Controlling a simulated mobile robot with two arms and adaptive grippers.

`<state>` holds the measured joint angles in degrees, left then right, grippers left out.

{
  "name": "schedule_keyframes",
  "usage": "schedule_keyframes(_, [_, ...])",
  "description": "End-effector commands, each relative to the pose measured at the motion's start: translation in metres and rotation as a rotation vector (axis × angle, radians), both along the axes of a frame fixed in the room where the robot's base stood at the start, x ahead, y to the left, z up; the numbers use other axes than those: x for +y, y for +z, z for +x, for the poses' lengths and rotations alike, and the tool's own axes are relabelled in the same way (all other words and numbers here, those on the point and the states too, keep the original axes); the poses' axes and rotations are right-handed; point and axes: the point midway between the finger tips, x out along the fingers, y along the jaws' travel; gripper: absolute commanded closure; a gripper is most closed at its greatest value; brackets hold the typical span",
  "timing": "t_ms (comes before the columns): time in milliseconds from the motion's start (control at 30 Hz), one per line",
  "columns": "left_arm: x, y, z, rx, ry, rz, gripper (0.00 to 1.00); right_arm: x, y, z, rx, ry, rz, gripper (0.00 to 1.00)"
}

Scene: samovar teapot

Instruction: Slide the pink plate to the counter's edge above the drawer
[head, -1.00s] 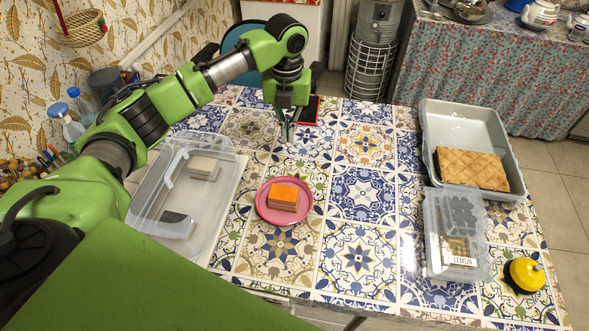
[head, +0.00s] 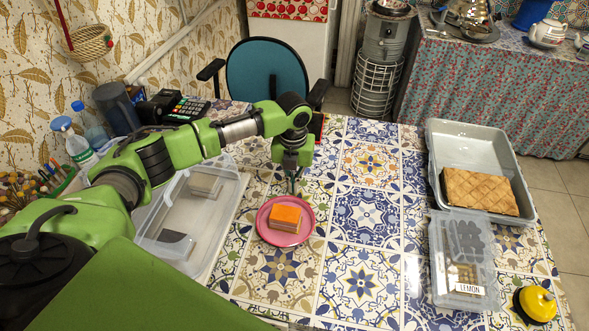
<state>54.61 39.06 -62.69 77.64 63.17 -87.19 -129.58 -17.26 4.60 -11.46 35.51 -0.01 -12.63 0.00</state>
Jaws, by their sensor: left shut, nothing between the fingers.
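The pink plate (head: 267,232) lies flat on the tiled counter (head: 345,255), a little left of the counter's middle. An orange-topped square block or stack (head: 285,218) sits on it. My left gripper (head: 294,188) points down at the far side of the plate, just behind its rim. Its fingers are shut with nothing between them. Whether the fingertips touch the rim, I cannot tell. The drawer is not visible below the near edge. My right gripper is not in view.
A clear plastic bin (head: 150,215) stands left of the plate. At right are a grey tray (head: 447,140) holding a woven box (head: 480,190), a clear box labelled LEMON (head: 440,255) and a yellow bell-like item (head: 537,301). The tiles in front of the plate are clear.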

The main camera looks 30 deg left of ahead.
Motion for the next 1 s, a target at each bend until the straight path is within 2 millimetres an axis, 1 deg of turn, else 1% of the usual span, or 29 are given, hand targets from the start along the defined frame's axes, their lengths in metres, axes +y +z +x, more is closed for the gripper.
schedule_keyframes(33, [-0.001,0.002,-0.006,0.001,-0.001,0.001,1.00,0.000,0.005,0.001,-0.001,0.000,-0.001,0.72])
schedule_keyframes(200, [-0.005,0.001,-0.017,0.002,0.001,0.000,1.00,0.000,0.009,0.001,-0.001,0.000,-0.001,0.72])
schedule_keyframes(567, [-0.006,0.000,-0.019,0.001,0.001,0.001,1.00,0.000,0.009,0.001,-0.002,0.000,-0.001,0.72])
schedule_keyframes(667, [-0.006,0.001,-0.021,0.002,0.000,0.000,1.00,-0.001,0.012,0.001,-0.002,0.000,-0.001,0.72])
schedule_keyframes(767, [-0.009,0.003,-0.030,0.004,0.001,0.001,1.00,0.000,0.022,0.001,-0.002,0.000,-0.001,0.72])
schedule_keyframes(1000, [-0.021,0.006,-0.068,0.008,-0.001,0.001,1.00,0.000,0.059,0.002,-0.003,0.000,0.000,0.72])
